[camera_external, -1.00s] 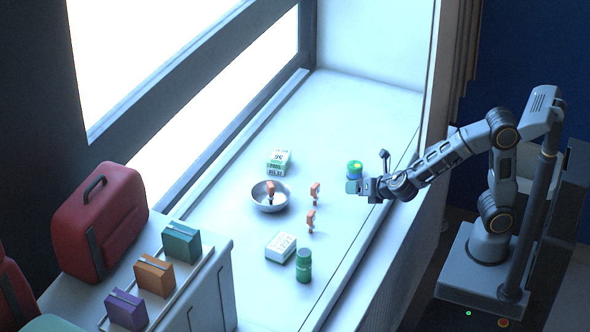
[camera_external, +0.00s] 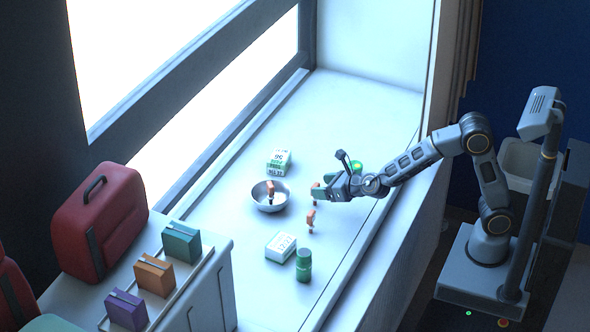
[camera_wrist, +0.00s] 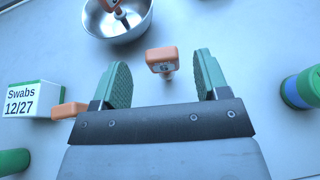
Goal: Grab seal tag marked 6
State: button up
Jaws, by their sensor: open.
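An orange seal tag (camera_wrist: 162,57) stands between my two finger pads in the wrist view, with a small dark mark on its face that looks like a 6. In the external view this tag (camera_external: 315,192) is partly hidden by my gripper (camera_external: 323,192). My gripper (camera_wrist: 162,76) is open, with green pads on either side of the tag and a gap to each. A second orange tag (camera_external: 311,217) stands nearer the camera and shows at the left pad in the wrist view (camera_wrist: 70,110). A third tag (camera_external: 270,188) is in the metal bowl.
The metal bowl (camera_external: 279,203) lies beyond the tag. A white Swabs box (camera_external: 281,246) and green bottle (camera_external: 303,266) stand at the near side. Another green and white box (camera_external: 278,162) is farther back. A green and blue jar (camera_wrist: 301,88) stands right in the wrist view.

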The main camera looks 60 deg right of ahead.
jog(key=shift+x, duration=2.7)
jog(key=shift+c, duration=0.4)
jog(key=c, duration=0.9)
